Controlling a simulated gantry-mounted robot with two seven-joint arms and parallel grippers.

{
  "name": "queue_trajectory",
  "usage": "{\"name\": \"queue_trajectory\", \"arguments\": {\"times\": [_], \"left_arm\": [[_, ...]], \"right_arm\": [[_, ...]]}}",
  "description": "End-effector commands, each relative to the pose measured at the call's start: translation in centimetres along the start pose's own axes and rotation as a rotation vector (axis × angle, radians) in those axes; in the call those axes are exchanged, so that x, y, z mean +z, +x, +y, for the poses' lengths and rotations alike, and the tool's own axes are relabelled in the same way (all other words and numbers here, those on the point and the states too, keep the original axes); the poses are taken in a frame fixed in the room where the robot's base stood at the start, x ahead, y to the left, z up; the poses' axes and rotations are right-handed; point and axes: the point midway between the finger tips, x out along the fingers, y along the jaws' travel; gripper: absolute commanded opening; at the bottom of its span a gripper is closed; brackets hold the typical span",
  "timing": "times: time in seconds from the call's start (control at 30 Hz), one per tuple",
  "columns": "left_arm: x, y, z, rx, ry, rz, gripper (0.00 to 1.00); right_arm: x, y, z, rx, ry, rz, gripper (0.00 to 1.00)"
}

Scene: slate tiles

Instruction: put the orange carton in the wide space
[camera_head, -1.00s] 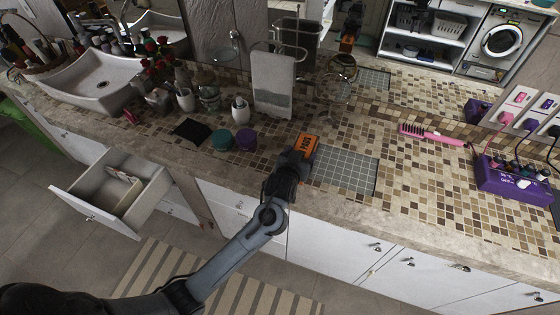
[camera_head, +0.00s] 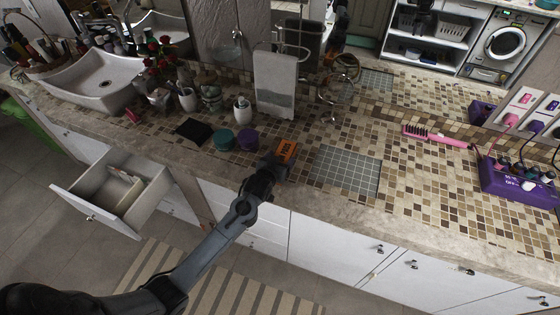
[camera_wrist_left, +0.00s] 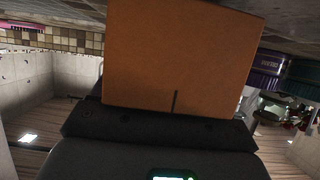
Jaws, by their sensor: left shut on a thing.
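My left gripper (camera_head: 272,165) is shut on the orange carton (camera_head: 286,151), at the counter's front half. I cannot tell whether the carton touches the counter. In the left wrist view the carton (camera_wrist_left: 180,55) fills the upper middle and hides most of the counter; the fingertips are hidden. A purple jar (camera_head: 247,140) stands left of the carton, with a teal jar (camera_head: 221,140) close beside it. A black flat item (camera_head: 193,131) lies further left. A grey tiled mat (camera_head: 345,170) lies right of the carton, with bare counter between. My right gripper is not in view.
A towel stand (camera_head: 276,85) and a round mirror (camera_head: 335,105) stand behind. A pink brush (camera_head: 435,134) and a purple box (camera_head: 515,183) are at the right. An open drawer (camera_head: 115,190) juts out below the counter at left.

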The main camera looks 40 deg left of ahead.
Motion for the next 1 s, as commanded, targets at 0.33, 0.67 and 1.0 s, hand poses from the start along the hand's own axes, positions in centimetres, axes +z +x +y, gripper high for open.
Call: {"name": "queue_trajectory", "arguments": {"times": [0.33,0.67,1.0], "left_arm": [[0.48,0.21,0.03,0.0,-0.001,0.002,0.42],[0.74,0.3,0.02,0.0,0.0,0.001,0.99],[0.33,0.1,0.03,0.0,0.0,0.002,0.99]], "right_arm": [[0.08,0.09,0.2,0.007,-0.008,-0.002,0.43],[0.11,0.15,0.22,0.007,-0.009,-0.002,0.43],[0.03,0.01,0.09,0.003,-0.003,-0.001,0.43]]}}
